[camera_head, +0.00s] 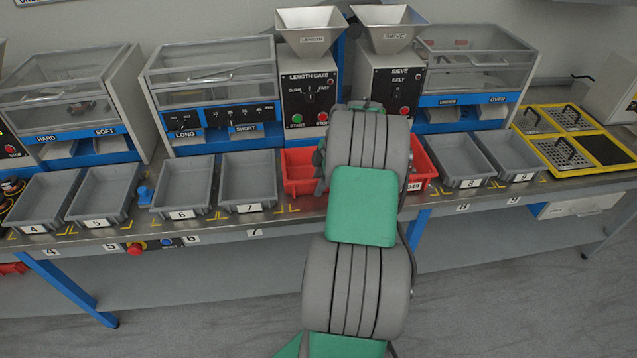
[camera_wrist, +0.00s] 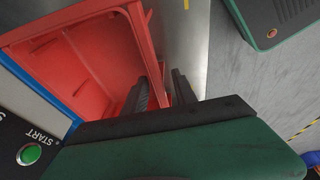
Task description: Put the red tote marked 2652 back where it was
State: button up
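Red shows on both sides of my arm in the head view: a left red tote (camera_head: 299,172) in front of the length gate, and a right red tote (camera_head: 421,170) with a partly covered label. I cannot read 2652 on either. In the wrist view a red tote (camera_wrist: 85,60) appears empty where visible, near the START button. My gripper (camera_wrist: 165,88) has its fingers on either side of this tote's wall, one inside and one outside. I cannot tell whether they press on it. My arm hides the gripper in the head view.
Grey totes 6 (camera_head: 182,187) and 7 (camera_head: 248,181) stand left of the red ones; totes 8 (camera_head: 459,160) and 9 (camera_head: 505,153) stand right. The length gate (camera_head: 307,95) and sieve machine (camera_head: 388,90) rise behind. The bench's front edge is close.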

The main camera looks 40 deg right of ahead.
jog(key=v, duration=1.2)
jog(key=w+a+r+m, duration=0.1)
jog(key=a+r+m, duration=0.1)
jog(key=a, duration=0.9)
jog(key=w+a+r+m, duration=0.1)
jog(key=a+r+m, duration=0.15)
jog(key=a, duration=0.85)
jog(key=s+a+f+m+h, duration=0.1)
jog(key=s+a+f+m, duration=0.1)
jog(key=s+a, duration=0.4)
jog(key=s+a+f+m, duration=0.2)
jog(key=s+a+m, duration=0.2)
jog(key=s+a, duration=0.3)
jog(key=shift+a+m+h, duration=0.35)
jog(key=shift+h, duration=0.05)
